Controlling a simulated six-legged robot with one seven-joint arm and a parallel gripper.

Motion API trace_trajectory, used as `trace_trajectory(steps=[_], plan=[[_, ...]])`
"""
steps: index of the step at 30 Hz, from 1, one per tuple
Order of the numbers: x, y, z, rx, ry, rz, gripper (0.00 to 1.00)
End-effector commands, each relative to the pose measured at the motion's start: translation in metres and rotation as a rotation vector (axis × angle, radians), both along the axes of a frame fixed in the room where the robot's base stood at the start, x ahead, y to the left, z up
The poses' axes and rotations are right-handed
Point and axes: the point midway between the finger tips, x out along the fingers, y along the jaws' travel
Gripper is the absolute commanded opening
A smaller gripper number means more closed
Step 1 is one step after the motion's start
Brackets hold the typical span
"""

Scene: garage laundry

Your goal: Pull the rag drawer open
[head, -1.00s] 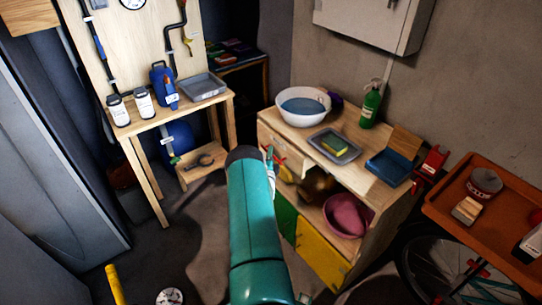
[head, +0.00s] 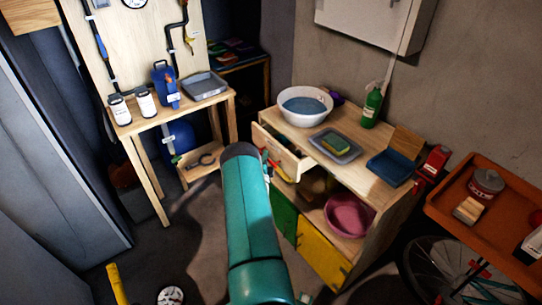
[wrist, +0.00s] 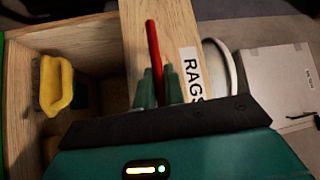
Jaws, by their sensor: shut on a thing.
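The rag drawer (head: 283,158) is a light wood drawer at the upper left of the wooden cabinet. It stands partly open, and dark contents show inside it. In the wrist view its front (wrist: 172,25) carries a white label reading "RAGS" (wrist: 191,73) and a red bar handle (wrist: 153,45). My gripper (wrist: 158,85) is shut on the red handle, one green finger on each side of it. In the head view my teal arm hides most of the gripper and handle.
The cabinet top holds a white basin (head: 305,105), a grey tray (head: 336,147) with a sponge and a green spray bottle (head: 371,107). An open shelf below holds a pink bowl (head: 349,215). A wooden workbench (head: 206,103) stands left; an orange shelf (head: 450,203) is right.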

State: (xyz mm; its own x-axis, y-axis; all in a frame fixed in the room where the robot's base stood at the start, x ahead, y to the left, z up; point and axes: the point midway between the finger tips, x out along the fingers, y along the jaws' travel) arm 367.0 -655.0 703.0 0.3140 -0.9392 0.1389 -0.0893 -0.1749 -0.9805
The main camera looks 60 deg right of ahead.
Motion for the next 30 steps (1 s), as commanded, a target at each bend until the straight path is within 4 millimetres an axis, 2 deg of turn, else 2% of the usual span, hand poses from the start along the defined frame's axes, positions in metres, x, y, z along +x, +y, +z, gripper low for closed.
trace_trajectory(steps=[12,18,24,30], plan=[[0.053,0.100,0.000,0.003,-0.001,0.007,0.00],[0.074,0.143,0.000,0.001,-0.002,0.006,0.00],[0.089,0.172,0.000,0.001,-0.001,0.005,0.00],[0.097,0.187,0.000,0.001,-0.001,0.005,0.00]])
